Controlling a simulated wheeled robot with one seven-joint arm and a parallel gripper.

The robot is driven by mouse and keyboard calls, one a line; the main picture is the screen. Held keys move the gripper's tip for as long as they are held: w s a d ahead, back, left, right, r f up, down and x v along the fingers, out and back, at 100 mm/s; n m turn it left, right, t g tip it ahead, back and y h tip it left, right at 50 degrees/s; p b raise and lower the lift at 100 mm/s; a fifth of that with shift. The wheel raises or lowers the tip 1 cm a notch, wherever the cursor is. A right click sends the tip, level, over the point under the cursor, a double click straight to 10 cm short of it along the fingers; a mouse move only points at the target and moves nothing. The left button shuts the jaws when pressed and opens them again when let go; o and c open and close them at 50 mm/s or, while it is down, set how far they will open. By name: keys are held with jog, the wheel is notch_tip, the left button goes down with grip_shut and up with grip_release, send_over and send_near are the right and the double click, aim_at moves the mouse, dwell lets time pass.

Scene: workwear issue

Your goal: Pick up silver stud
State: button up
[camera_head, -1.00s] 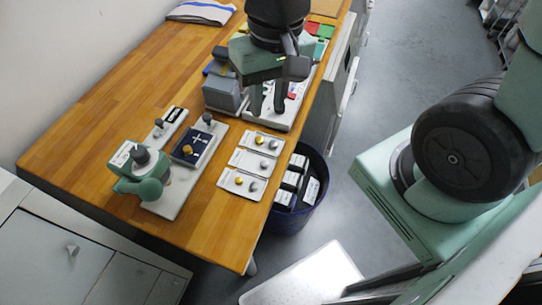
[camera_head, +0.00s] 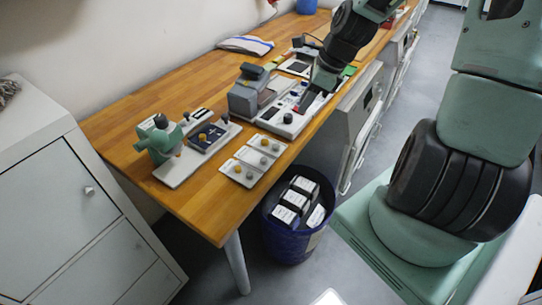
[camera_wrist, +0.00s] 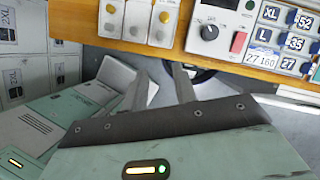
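Silver studs show on the near card (camera_head: 250,174), the middle card (camera_head: 263,160) and the far card (camera_head: 275,147). In the wrist view the cards are at the top, with one silver stud (camera_wrist: 133,31) on the middle card. My gripper (camera_wrist: 161,71) has its two fingers apart with nothing between them. The cards appear beyond the fingertips, not touching them. In the head view my dark arm reaches over the table, right of the cards; its fingertips are hard to make out.
A green press (camera_head: 158,140) stands on a white base left of the cards. A white device with a knob and red button (camera_wrist: 239,42) stands beside them. A dark blue bin (camera_head: 290,245) with labelled boxes is below the table edge. Bare wood (camera_head: 215,205) lies in front.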

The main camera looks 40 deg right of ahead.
send_near(277, 146)
jog(key=shift+x, duration=1.1)
jog(key=shift+p+x, duration=0.95)
jog(key=shift+x, duration=2)
grip_shut()
